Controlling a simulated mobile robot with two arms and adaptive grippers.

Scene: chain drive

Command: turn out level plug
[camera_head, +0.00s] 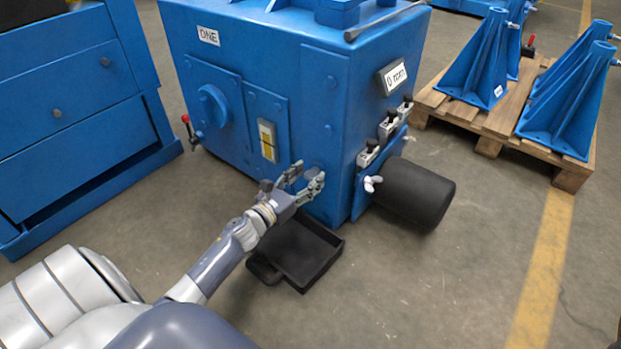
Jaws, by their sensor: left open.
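A large blue machine housing (300,90) stands on the floor in the middle of the head view. My left gripper (309,176) is open, with its fingers at the lower part of the housing's front face, near the corner. A small round blue feature on the housing shows just at the fingertips. I cannot tell whether it is the level plug or whether the fingers touch it. The fingers partly hide that spot. My right gripper is not in view.
A black tray (330,252) lies on the floor below my left gripper. A black cylinder (418,192) sticks out on the housing's right side. A sight gauge (267,141) is left of the gripper. A pallet (485,125) with blue brackets stands right; blue drawers (75,90) stand left.

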